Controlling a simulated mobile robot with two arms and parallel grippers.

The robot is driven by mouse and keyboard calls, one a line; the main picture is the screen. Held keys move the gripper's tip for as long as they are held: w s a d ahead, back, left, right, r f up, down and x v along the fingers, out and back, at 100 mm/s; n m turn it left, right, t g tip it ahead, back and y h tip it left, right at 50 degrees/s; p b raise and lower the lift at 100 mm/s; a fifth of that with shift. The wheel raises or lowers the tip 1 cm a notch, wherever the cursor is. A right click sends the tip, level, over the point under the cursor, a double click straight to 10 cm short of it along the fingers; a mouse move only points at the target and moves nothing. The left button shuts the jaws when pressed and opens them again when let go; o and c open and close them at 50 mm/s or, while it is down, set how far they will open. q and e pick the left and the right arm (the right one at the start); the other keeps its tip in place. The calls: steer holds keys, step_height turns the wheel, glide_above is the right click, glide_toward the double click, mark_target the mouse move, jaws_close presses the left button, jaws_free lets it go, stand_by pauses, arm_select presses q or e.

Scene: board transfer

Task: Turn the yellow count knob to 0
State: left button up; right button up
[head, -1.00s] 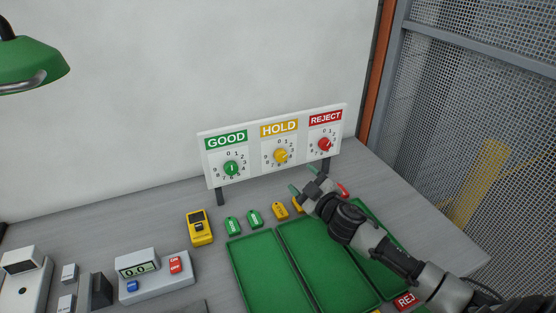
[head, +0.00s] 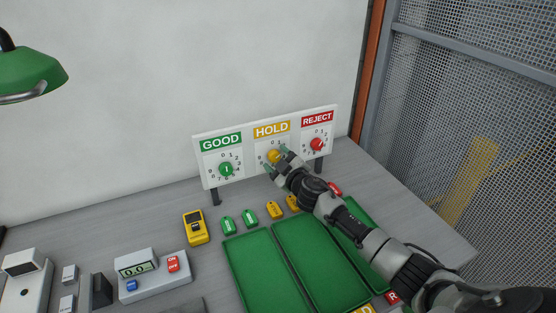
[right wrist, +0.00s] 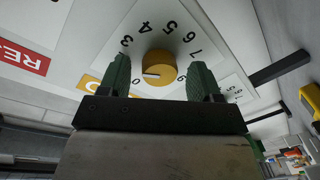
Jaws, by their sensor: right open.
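The yellow count knob (head: 273,156) is on the HOLD dial, the middle one of three on a white sign board (head: 198,160). In the right wrist view the knob (right wrist: 161,64) shows between my green fingers, its white mark pointing left; I cannot tell exactly which digit it marks. My right gripper (head: 277,161) is open in front of the HOLD dial. In the wrist view the right gripper (right wrist: 161,77) has one finger to each side of the knob, with gaps visible. Several dial digits are hidden. My left gripper is not in view.
The green GOOD knob (head: 226,169) and red REJECT knob (head: 317,145) flank the HOLD dial. Green trays (head: 254,270) lie below my right arm. Small green and yellow tags and a yellow handheld device (head: 195,227) lie on the grey bench. A mesh fence stands at right.

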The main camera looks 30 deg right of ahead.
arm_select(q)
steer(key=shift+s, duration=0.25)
arm_select(e)
steer(key=shift+c, duration=0.5)
steer(key=shift+s, duration=0.1)
steer(key=shift+c, duration=1.2)
steer(key=c, duration=0.6)
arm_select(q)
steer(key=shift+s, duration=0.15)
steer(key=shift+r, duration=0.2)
arm_select(e)
steer(key=shift+r+n, duration=0.1)
steer(key=shift+n, duration=0.3)
steer(key=n+p, duration=0.2)
steer(key=n, duration=0.2)
steer(key=shift+r+n+g, duration=0.1)
steer(key=shift+n+g, duration=0.2)
steer(key=n+p, duration=0.1)
steer(key=n, duration=0.2)
steer(key=shift+h+p, duration=0.3)
steer(key=shift+p, duration=0.05)
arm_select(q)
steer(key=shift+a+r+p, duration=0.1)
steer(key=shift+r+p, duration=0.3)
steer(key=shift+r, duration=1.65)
arm_select(e)
steer(key=shift+a+n+g+h, duration=0.1)
steer(key=shift+n+g+h, duration=0.2)
steer(key=shift+n, duration=1.1)
